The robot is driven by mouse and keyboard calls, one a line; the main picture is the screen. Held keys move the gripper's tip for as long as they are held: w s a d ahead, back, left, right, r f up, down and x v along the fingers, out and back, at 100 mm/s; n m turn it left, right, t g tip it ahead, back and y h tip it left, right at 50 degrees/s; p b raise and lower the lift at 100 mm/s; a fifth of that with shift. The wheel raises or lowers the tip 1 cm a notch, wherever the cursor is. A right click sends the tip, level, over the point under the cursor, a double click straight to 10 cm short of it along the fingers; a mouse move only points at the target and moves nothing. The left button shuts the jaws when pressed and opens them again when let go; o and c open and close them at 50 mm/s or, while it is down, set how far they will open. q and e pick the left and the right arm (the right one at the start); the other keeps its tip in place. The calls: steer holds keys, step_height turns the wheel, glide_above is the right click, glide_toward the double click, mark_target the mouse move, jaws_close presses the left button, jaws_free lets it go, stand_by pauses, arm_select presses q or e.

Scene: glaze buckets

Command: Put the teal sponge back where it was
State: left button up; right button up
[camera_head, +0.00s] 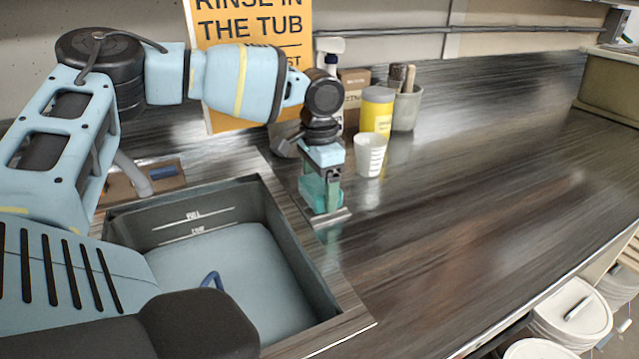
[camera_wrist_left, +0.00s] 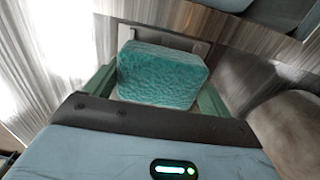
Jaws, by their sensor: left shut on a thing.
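The teal sponge (camera_wrist_left: 160,78) is between the green fingers of my left gripper (camera_wrist_left: 155,95) in the left wrist view. In the head view the left gripper (camera_head: 322,190) points down, shut on the sponge (camera_head: 313,192). The sponge is over a small grey tray (camera_head: 338,217) on the counter, beside the sink's right rim. I cannot tell whether the sponge touches the tray. My right gripper is not in view.
The sink (camera_head: 290,235) holds water and a blue handle-like thing (camera_head: 212,280). Behind the gripper stand a white measuring cup (camera_head: 369,155), a yellow jar (camera_head: 376,112), a brush pot (camera_head: 407,108) and a spray bottle (camera_head: 330,48). The counter to the right is clear.

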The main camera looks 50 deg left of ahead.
mark_target(320, 184)
arm_select(q)
steer(key=shift+f, duration=0.15)
steer(key=o, duration=0.8)
steer(key=shift+c, duration=0.2)
step_height(320, 184, up, 12)
steer(key=shift+r, duration=0.2)
stand_by(0.4)
